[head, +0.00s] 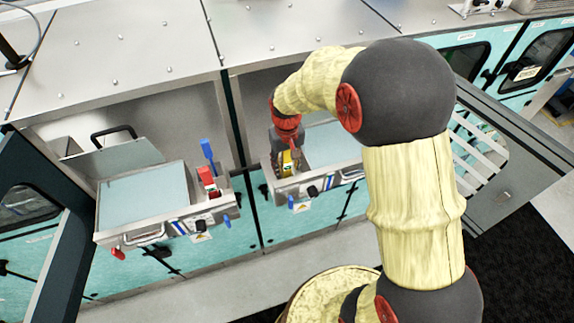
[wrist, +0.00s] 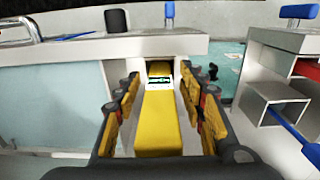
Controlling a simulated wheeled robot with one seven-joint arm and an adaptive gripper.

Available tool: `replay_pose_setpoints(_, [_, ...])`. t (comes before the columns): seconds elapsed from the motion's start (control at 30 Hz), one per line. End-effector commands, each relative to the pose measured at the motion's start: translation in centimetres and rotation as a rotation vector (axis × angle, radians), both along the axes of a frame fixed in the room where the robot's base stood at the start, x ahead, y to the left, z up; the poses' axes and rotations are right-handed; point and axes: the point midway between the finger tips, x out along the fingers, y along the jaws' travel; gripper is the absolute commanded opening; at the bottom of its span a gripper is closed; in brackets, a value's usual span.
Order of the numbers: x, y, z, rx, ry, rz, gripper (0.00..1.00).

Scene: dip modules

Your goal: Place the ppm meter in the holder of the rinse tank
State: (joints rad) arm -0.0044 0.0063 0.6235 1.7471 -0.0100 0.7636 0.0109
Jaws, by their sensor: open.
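The yellow ppm meter (wrist: 158,120) lies between the fingers of my gripper (wrist: 159,82) in the wrist view, with a small display near its far end. My gripper is open, with a finger on each side of the meter; I cannot tell whether either touches it. The meter's far end is at a slot in the side section of the right-hand tank (head: 318,180). In the head view my gripper (head: 287,150) is over the left end of this tank, and a little yellow of the meter (head: 287,163) shows below it. Which tank is the rinse tank cannot be read.
The left-hand tank (head: 145,200) has a raised lid (head: 112,158) behind it. A red tool (head: 207,178) and a blue tool (head: 207,151) stand at its right side. A gap separates the two tanks. A metal wall and ledge (head: 130,40) run behind them.

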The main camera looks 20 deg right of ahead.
Motion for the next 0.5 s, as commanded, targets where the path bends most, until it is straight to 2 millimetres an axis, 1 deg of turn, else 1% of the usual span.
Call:
replay_pose_setpoints(0.17, [0.0,0.0,0.1,0.0,0.0,0.0,0.41])
replay_pose_setpoints(0.27, [0.1,0.0,0.6,0.0,-0.002,0.0,0.41])
replay_pose_setpoints(0.37, [0.2,0.0,1.8,0.0,-0.005,0.0,0.41])
replay_pose_setpoints(0.5, [0.2,0.0,4.5,0.0,-0.006,0.0,0.41])
